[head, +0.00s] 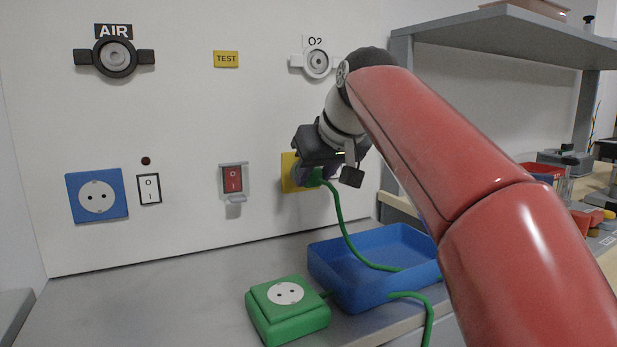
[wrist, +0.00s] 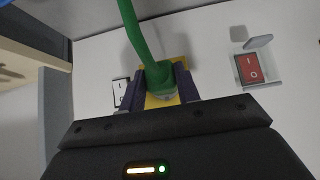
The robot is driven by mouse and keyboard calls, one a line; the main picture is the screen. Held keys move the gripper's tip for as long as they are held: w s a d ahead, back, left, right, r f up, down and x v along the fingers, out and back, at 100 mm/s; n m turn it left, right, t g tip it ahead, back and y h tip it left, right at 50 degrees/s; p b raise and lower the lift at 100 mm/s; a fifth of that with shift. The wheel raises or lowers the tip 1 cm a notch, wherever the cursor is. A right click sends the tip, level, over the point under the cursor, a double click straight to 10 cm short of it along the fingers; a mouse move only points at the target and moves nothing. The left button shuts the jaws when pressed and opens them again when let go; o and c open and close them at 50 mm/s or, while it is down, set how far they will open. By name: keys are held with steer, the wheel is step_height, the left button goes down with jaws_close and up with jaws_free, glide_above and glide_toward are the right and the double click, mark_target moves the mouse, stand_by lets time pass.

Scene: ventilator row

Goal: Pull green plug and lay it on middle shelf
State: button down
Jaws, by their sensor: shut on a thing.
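The green plug (wrist: 159,76) sits at the yellow wall socket (head: 289,172), with its green cable (head: 342,222) hanging down from it. My gripper (head: 315,176) is at the yellow socket and shut on the plug. In the wrist view its two dark fingers (wrist: 157,88) stand on either side of the plug, with the yellow plate behind. I cannot tell whether the plug is fully seated in the socket. A grey shelf (head: 500,40) is at the upper right; I cannot tell whether it is the middle shelf.
A blue tray (head: 347,286) and a green socket box (head: 287,325) stand on the grey counter below, with the cable running over the tray. A blue socket (head: 97,197), a red switch (head: 232,180) and AIR and O2 outlets are on the wall. The counter's left part is clear.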

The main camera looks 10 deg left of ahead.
steer(key=shift+s+d, duration=0.1)
steer(key=shift+s, duration=0.05)
steer(key=shift+s+d+b, duration=0.55)
steer(key=shift+s+d, duration=0.2)
steer(key=shift+s, duration=0.2)
steer(key=shift+s+d+b, duration=0.55)
steer(key=shift+s+d, duration=0.15)
steer(key=shift+s, duration=0.25)
steer(key=shift+s, duration=0.1)
